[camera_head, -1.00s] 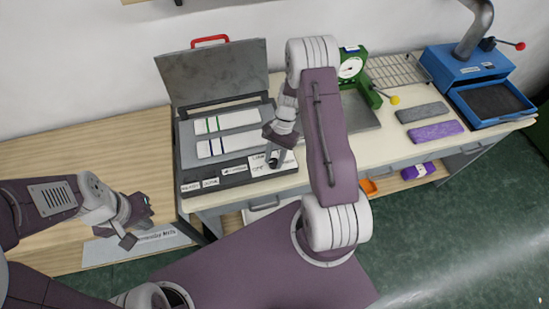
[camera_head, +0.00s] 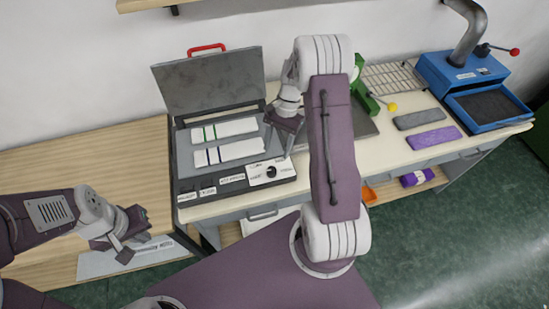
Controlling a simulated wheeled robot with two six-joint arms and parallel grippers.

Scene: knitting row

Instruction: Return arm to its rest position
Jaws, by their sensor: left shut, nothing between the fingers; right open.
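My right arm reaches up over the bench, and its gripper (camera_head: 280,146) is open and empty above the right part of the grey device (camera_head: 184,148) with its raised lid (camera_head: 210,80). The device holds white strips with green (camera_head: 235,128) and blue (camera_head: 235,150) marks, and a labelled front panel with a round dark spot (camera_head: 270,171). My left gripper (camera_head: 132,253) is shut and empty at the lower left, over a white labelled sheet or board (camera_head: 100,264).
A green dial device (camera_head: 362,95), partly hidden by my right arm, stands behind it. A wire rack (camera_head: 390,78), a grey block (camera_head: 420,118), a purple block (camera_head: 434,138) and a blue press (camera_head: 465,72) are to the right. An orange item (camera_head: 368,195) and a purple pack (camera_head: 417,178) lie below.

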